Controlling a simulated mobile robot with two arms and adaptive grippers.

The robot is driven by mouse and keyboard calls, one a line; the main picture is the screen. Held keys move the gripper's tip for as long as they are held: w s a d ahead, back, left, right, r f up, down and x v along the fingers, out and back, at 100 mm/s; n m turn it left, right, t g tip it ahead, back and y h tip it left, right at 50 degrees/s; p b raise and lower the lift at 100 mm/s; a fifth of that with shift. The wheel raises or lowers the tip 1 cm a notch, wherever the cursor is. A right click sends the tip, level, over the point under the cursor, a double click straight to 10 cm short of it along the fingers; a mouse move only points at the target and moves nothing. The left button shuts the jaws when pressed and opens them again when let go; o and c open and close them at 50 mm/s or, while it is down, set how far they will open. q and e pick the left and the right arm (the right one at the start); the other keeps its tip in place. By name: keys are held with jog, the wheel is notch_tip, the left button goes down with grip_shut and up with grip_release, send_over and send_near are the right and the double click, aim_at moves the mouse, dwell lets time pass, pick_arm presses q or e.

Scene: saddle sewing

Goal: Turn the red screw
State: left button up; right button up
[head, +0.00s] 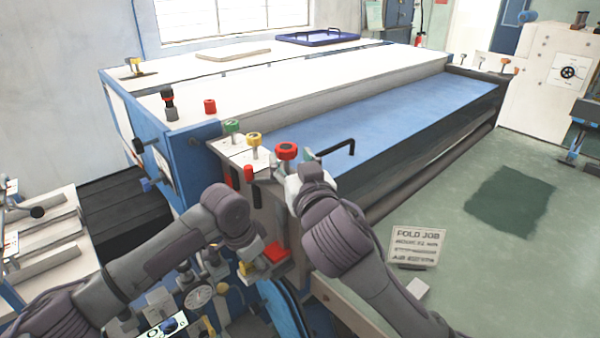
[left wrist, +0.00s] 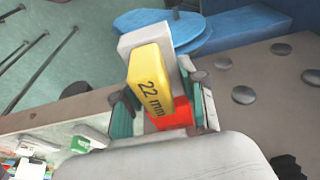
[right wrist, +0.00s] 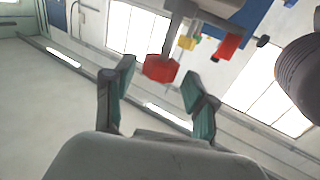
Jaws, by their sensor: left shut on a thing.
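The red screw (head: 287,151) stands at the right end of a row of coloured screws on the machine's corner. Its red hexagonal head (right wrist: 161,68) is in the right wrist view, just ahead of and between the spread fingertips. My right gripper (head: 296,166) is open close beside the red screw, with a gap seen between the fingers and the head (right wrist: 157,85). My left gripper (head: 262,256) is lower down, shut on a yellow block marked 22 mm (left wrist: 150,80), with a red part (left wrist: 172,115) under it.
A green screw (head: 232,127) and a yellow screw (head: 254,139) stand left of the red one. A black crank handle (head: 338,148) is just right of it. The blue bed (head: 390,115) stretches behind.

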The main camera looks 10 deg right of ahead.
jog(key=v, duration=0.5)
jog(key=shift+s, duration=0.3)
